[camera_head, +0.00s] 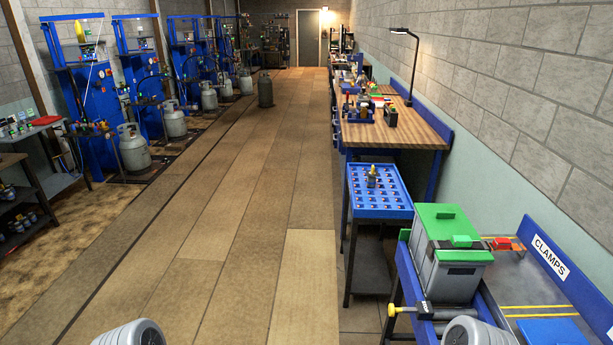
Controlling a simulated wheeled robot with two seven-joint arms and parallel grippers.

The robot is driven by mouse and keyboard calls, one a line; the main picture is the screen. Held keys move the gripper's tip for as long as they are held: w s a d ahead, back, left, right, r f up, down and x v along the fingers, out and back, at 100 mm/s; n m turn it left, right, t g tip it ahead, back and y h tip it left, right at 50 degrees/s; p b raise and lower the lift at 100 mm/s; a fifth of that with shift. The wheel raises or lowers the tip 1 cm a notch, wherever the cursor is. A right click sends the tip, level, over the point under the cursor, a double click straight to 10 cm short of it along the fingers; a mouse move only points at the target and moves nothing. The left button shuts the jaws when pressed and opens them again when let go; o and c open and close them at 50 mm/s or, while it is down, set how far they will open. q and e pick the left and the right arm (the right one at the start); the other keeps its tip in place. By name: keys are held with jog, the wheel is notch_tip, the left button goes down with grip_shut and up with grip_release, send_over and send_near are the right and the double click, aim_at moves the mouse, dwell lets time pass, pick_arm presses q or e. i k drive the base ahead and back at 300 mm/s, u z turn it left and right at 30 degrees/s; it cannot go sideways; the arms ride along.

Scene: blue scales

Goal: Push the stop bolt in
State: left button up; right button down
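What looks like the stop bolt (393,311) has a yellow knob and sits at the lower right in the head view. Its knob stands out to the left of a black block (424,311) with a small light label, at the front left corner of the blue bench with the CLAMPS sign. A roller-like bar runs right from the block. Neither of my grippers shows. Only rounded grey parts of my arms show at the bottom edge, one left of centre and one just below the block, apart from the knob as seen.
A grey bin with a green lid (445,226) stands on the bench just behind the block. A blue tray stand (378,211) with small parts is farther back, before a wooden workbench (400,128). The floor left of the bench is clear. Gas cylinders (133,147) line the left side.

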aim_at(392, 309)
jog(key=k, duration=0.65)
jog(key=u, duration=0.3)
jog(key=i, duration=1.6)
jog(key=z, duration=0.6)
